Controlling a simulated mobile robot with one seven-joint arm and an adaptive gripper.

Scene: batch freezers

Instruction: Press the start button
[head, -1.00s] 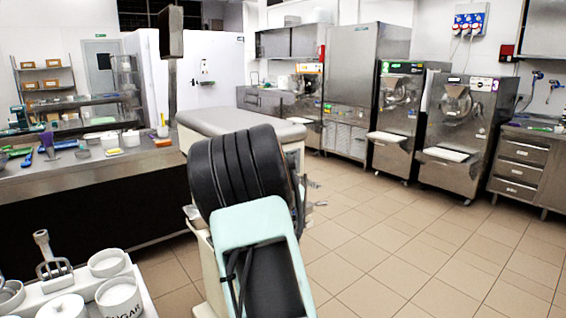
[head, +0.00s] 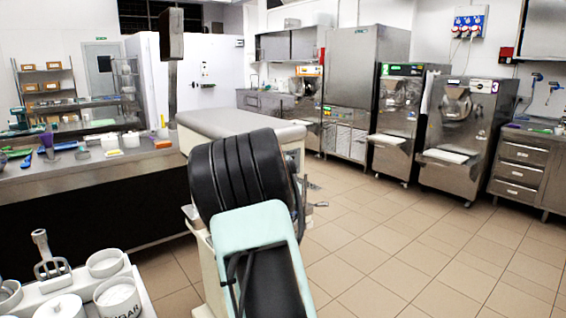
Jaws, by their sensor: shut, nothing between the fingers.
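Steel batch freezers stand along the back right wall. The one with a purple label 3 (head: 450,137) is nearest on the right. The one with a green label 2 (head: 395,128) is to its left. A smaller machine with an orange panel (head: 310,71) stands further back, left of a tall steel cabinet. The freezers have control panels along their top fronts. I cannot make out a start button; it is too small at this distance. My own arm links fill the lower middle, and I cannot see my gripper.
A long steel counter (head: 90,182) with tools and tubs is on the left. A grey-topped unit (head: 240,124) stands behind my arm. White containers (head: 118,297) are at the lower left. A drawer unit (head: 520,170) is at the right. Tiled floor (head: 400,245) before the freezers is clear.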

